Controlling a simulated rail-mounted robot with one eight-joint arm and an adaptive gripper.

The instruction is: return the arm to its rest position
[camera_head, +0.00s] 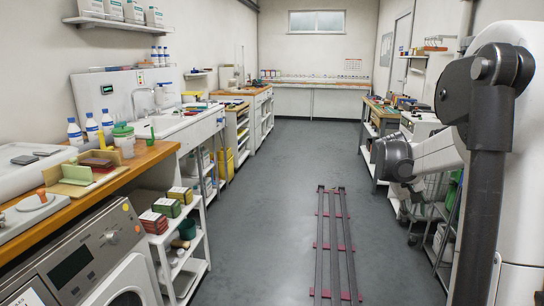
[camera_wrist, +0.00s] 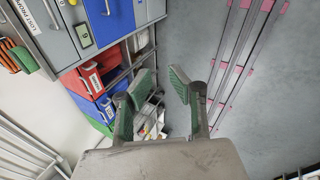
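My arm shows on the right of the head view, with its wrist part bent out to the left over the right-hand shelving; the gripper's fingers cannot be made out there. In the wrist view my gripper (camera_wrist: 160,88) points away from the camera with its two green-padded fingers spread apart. Nothing is between the fingers; behind them the grey floor and a lower shelf show.
Rails (camera_head: 333,245) run along the clear grey floor (camera_head: 275,200). A wooden counter (camera_head: 150,158) and sink (camera_head: 190,125) line the left. A workbench (camera_head: 375,115) and wire cart (camera_head: 437,215) stand right, close to my arm. Drawers (camera_wrist: 105,20) and coloured bins (camera_wrist: 90,83) are near my gripper.

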